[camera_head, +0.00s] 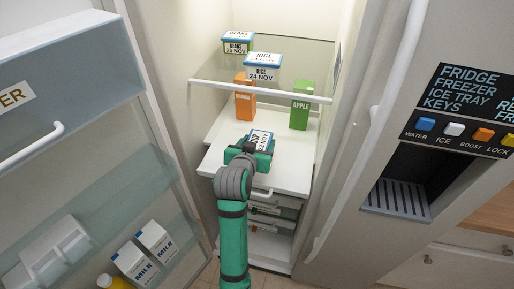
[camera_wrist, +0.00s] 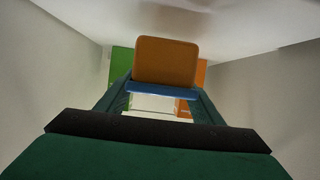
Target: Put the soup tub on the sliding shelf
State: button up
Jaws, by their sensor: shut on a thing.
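The soup tub (camera_head: 262,137) has a white label and blue edging in the head view. The wrist view shows its orange-brown body (camera_wrist: 165,60) and blue lid (camera_wrist: 162,91). My gripper (camera_head: 250,152) is shut on the tub, with one finger on each side. The white sliding shelf (camera_head: 290,178) is pulled out toward me below the gripper, with a handle on its front edge. The tub is over this shelf; I cannot tell whether it touches it. My gripper hides part of the tub and shelf.
An orange carton (camera_head: 245,105) and a green APPLE carton (camera_head: 300,107) stand behind the gripper. The glass shelf above, with a white front bar (camera_head: 290,95), carries a rice tub (camera_head: 262,68) and a beans tub (camera_head: 238,43). The open fridge door (camera_head: 95,140) is left; drawers (camera_head: 272,212) lie below.

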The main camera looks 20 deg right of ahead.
jog(key=f, duration=0.3)
jog(key=shift+w+a+f, duration=0.1)
jog(key=shift+w+f, duration=0.15)
jog(key=shift+w, duration=0.05)
jog(key=shift+s+d, duration=0.1)
jog(key=shift+d, duration=0.1)
jog(key=shift+f, duration=0.1)
jog(key=o, duration=1.5)
jog(key=shift+c, duration=0.2)
